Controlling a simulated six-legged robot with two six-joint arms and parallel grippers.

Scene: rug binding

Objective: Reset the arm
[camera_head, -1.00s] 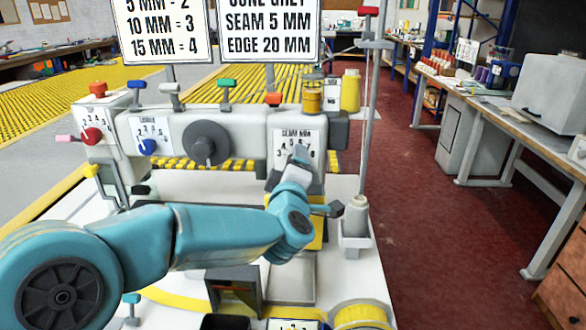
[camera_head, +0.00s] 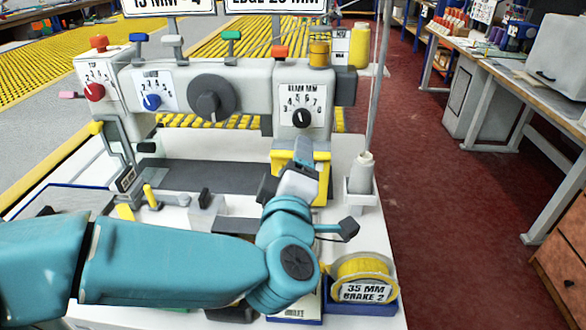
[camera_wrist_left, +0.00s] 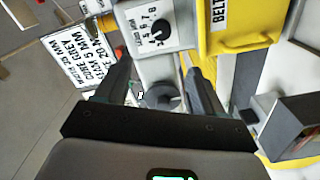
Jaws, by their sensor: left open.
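My left arm enters from the left in the head view. Its gripper (camera_head: 297,172) is in front of the yellow guard (camera_head: 322,187), below the seam dial (camera_head: 302,117). The dial is a black knob on a white plate with numbers, and the gripper appears clear of it. In the left wrist view the gripper (camera_wrist_left: 155,65) is open, with nothing seen held between its two dark fingers. The seam dial also shows there (camera_wrist_left: 158,30), beyond the fingertips. The fingers are small and partly hidden in the head view. My right gripper is out of view.
The machine carries a red knob (camera_head: 94,92), a blue knob (camera_head: 152,102) and a large dark handwheel (camera_head: 211,98). A yellow binding reel (camera_head: 362,272) and grey thread cone (camera_head: 361,173) stand right of my arm. Red floor (camera_head: 440,220) lies open farther right.

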